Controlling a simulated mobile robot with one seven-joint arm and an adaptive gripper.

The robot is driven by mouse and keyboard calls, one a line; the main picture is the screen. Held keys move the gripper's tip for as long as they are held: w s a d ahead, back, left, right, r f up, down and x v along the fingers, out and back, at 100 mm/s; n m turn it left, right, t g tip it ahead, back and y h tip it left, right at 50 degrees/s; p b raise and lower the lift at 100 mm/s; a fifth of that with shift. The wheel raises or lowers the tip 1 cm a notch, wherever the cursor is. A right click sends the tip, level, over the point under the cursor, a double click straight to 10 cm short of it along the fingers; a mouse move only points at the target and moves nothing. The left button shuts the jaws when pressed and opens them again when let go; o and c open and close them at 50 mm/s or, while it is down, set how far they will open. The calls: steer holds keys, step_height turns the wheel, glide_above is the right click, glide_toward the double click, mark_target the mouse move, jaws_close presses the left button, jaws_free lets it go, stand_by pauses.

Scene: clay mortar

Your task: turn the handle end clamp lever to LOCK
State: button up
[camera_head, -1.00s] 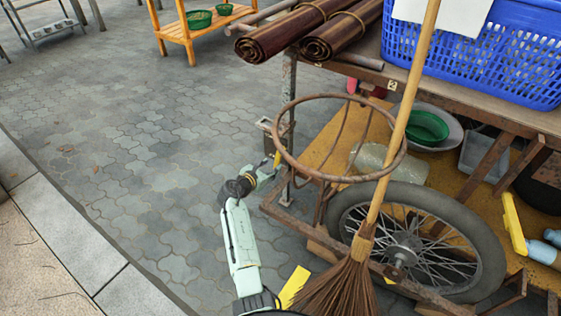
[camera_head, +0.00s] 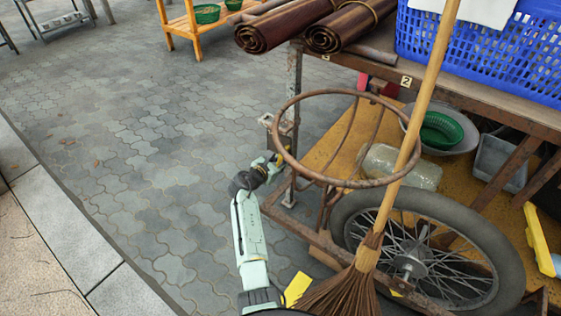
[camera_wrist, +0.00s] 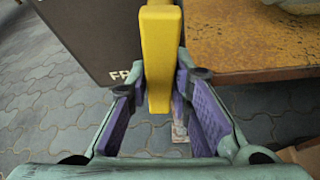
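The yellow clamp lever (camera_wrist: 161,55) stands upright in the wrist view, between the two purple-padded fingers of my gripper (camera_wrist: 161,85). The fingers are open on either side of it, with their tips close to its sides; contact is not clear. The lever is mounted by a dark box (camera_wrist: 92,35) with partly hidden lettering starting "FR". In the head view my gripper (camera_head: 268,168) is at the cart's front left post, where the grey clamp (camera_head: 282,132) sits. The lever is tiny there, and no LOCK marking is readable.
A rusty hoop (camera_head: 283,150) hangs just right of my gripper. A broom (camera_head: 366,250) leans in front of the wheel (camera_head: 505,255). The cart's wooden shelf (camera_head: 330,145) is behind. Paved floor (camera_head: 130,190) to the left is clear.

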jaws_close()
